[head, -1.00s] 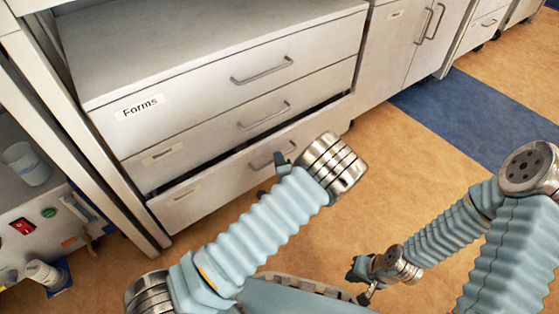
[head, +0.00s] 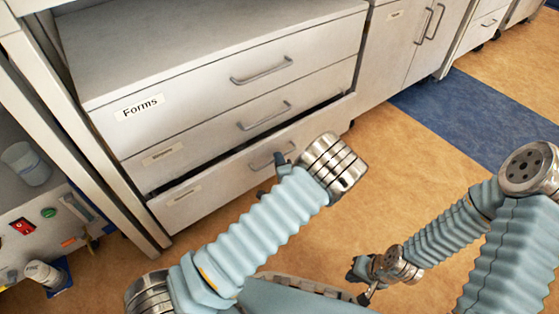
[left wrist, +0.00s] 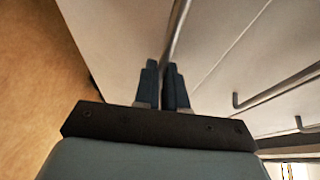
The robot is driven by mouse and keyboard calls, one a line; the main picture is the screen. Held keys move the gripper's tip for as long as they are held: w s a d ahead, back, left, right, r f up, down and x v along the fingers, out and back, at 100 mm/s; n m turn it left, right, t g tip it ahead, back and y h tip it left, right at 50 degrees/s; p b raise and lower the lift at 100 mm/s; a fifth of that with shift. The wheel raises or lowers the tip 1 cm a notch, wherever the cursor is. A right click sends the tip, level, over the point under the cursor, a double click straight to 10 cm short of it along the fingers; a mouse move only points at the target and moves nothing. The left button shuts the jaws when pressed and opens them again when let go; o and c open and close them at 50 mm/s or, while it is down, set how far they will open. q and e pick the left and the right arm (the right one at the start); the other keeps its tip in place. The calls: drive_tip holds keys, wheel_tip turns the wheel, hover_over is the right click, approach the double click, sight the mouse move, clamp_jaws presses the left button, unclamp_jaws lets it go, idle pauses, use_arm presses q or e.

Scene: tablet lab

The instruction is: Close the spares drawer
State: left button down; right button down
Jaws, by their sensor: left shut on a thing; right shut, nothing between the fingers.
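The bottom drawer (head: 225,180) of the white drawer unit stands a little open, with a dark gap above its front. Its small label (head: 184,194) is too blurred to read, so I cannot confirm that it is the spares drawer. My left gripper (head: 276,168) is at this drawer's bar handle (head: 262,160). In the left wrist view, the fingers of my left gripper (left wrist: 167,85) are shut on the handle (left wrist: 179,35). My right gripper (head: 359,285) is shut and empty, low over the floor at the right, away from the drawers.
Above are the middle drawer (head: 205,140) and the top drawer labelled Forms (head: 190,95), both apparently closed. A cabinet (head: 395,50) adjoins on the right. At the left, a bench (head: 75,215) holds a beaker (head: 30,165). The brown floor (head: 420,150) before the drawers looks clear.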

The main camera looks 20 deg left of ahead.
sight(271, 152)
idle(0.4)
use_arm(q)
drive_tip(key=w+a, duration=0.2)
drive_tip(key=shift+a+b, duration=0.35)
drive_tip(key=shift+a, duration=0.05)
drive_tip(key=shift+w+a, duration=0.3)
drive_tip(key=c, duration=1.2)
unclamp_jaws()
drive_tip(key=p+v, duration=0.2)
drive_tip(key=v, duration=1.1)
drive_tip(key=shift+s+d, duration=0.2)
drive_tip(key=shift+s, duration=0.1)
